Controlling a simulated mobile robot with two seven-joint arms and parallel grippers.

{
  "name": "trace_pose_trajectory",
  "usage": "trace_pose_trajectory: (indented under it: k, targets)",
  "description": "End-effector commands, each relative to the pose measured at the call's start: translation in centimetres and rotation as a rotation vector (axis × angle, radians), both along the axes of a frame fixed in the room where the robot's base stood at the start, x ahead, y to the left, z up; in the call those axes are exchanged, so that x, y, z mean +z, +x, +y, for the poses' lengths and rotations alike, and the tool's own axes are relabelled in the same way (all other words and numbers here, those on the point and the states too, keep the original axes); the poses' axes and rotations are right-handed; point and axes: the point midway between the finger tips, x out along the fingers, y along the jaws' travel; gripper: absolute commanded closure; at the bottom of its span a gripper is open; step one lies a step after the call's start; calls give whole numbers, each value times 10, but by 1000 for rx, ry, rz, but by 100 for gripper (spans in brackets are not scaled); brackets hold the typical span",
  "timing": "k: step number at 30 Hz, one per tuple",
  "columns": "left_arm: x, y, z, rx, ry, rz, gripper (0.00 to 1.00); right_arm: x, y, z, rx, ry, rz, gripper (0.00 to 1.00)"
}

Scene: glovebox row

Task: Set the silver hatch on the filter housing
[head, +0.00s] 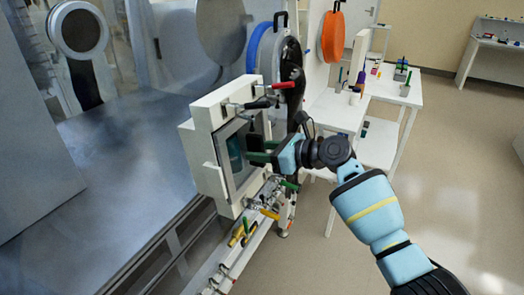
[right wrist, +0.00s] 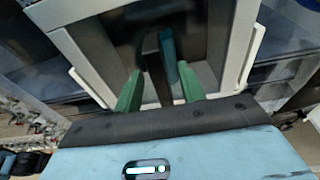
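The filter housing (head: 207,117) is a white square box on the glovebox front, left of centre in the head view. The silver hatch (head: 228,186) is a pale metal frame around a dark, reflective pane, lying against the housing front. I cannot tell whether it sits fully flush. My right gripper (head: 259,150) is in front of the hatch, its green fingers pointing at the pane. In the right wrist view the gripper (right wrist: 160,75) has its fingers apart on either side of a dark upright handle (right wrist: 152,60). A gap seems to show beside the handle. My left gripper is out of view.
A blue round cover (head: 256,50) and an orange disc (head: 333,37) stand behind. White tables (head: 338,110) are at right; the floor there is open.

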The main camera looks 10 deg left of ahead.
Motion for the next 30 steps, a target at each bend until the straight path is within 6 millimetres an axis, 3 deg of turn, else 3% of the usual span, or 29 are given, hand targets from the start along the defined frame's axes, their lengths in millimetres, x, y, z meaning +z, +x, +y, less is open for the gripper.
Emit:
trace_pose_trajectory:
  k: [8, 21, 30]
  targets:
    - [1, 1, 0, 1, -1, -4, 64, -1, -2, -8, -1, -4, 3, 60]
    - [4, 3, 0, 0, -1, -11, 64, 16, -20, -63, -1, -1, 1, 60]
    - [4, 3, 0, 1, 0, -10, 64, 19, -24, -72, 0, -2, 2, 60]
